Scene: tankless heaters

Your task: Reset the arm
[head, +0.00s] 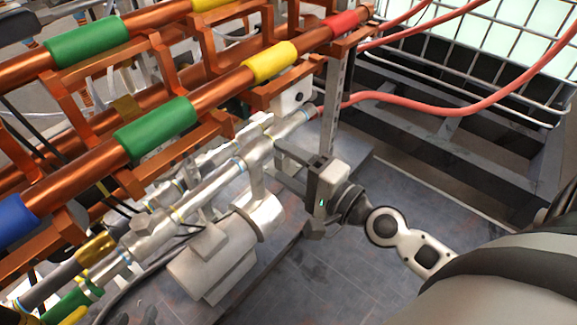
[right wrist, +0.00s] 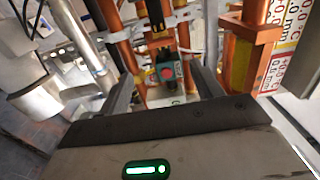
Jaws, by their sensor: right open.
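My right gripper (head: 279,162) reaches in from the lower right in the head view, its fingers apart and pointing left at the silver pipework (head: 225,178). I cannot tell whether a finger touches the pipe. In the right wrist view the fingers of my right gripper (right wrist: 165,88) are spread with nothing held between them. Beyond their tips is a small dark box with a red round part (right wrist: 167,73). My left gripper is not in view.
Copper pipes with green (head: 157,128), yellow (head: 269,62) and red (head: 340,24) bands run across the upper left. A red hose (head: 450,110) and wire rack (head: 500,85) are at upper right. Grey floor (head: 330,280) is open at lower middle.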

